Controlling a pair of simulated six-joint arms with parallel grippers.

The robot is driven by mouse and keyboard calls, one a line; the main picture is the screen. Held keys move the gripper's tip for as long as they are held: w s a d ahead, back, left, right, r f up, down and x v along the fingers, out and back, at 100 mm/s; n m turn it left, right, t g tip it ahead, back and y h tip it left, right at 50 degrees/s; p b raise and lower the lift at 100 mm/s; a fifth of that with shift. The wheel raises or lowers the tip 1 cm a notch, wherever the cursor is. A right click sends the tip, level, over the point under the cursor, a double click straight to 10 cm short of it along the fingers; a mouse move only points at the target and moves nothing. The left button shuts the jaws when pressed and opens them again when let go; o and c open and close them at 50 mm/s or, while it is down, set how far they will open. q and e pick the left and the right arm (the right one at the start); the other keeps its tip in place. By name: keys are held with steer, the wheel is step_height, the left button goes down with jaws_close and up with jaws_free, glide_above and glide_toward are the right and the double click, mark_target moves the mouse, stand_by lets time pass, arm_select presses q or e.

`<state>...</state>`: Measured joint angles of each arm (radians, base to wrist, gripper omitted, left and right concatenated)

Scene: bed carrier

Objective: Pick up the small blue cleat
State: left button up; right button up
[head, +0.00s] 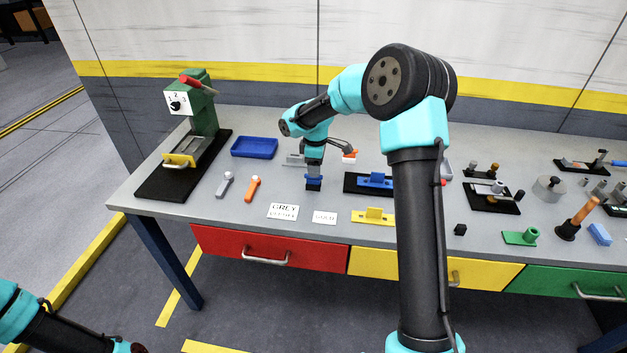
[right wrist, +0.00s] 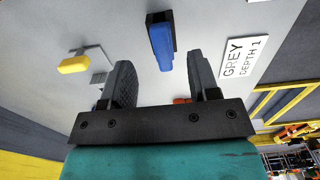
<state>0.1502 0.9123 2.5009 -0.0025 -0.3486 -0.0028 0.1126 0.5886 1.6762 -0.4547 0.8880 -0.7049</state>
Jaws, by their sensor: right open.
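The small blue cleat (head: 314,179) appears to be the narrow blue block with a black part on the grey bench, directly below my right gripper (head: 314,168) in the head view. In the right wrist view the blue block (right wrist: 160,45) lies beyond the fingertips, roughly in line with the gap between them. My right gripper (right wrist: 162,82) is open with nothing between its fingers, pointing down at the block. The overlap in the head view hides how close the fingertips are. Only part of my left arm shows at the lower left; its gripper is not in view.
A blue tray (head: 254,147) stands to the left, a larger blue piece on a black base (head: 375,180) to the right. An orange-handled tool (head: 253,189) and label cards (head: 283,211) lie in front. A yellow-ended piece (right wrist: 75,65) shows beside the gripper in the wrist view.

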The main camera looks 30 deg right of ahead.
mark_target(313, 181)
step_height(313, 181, down, 5)
steer(key=shift+a, duration=0.15)
stand_by(0.5)
jaws_close()
stand_by(0.4)
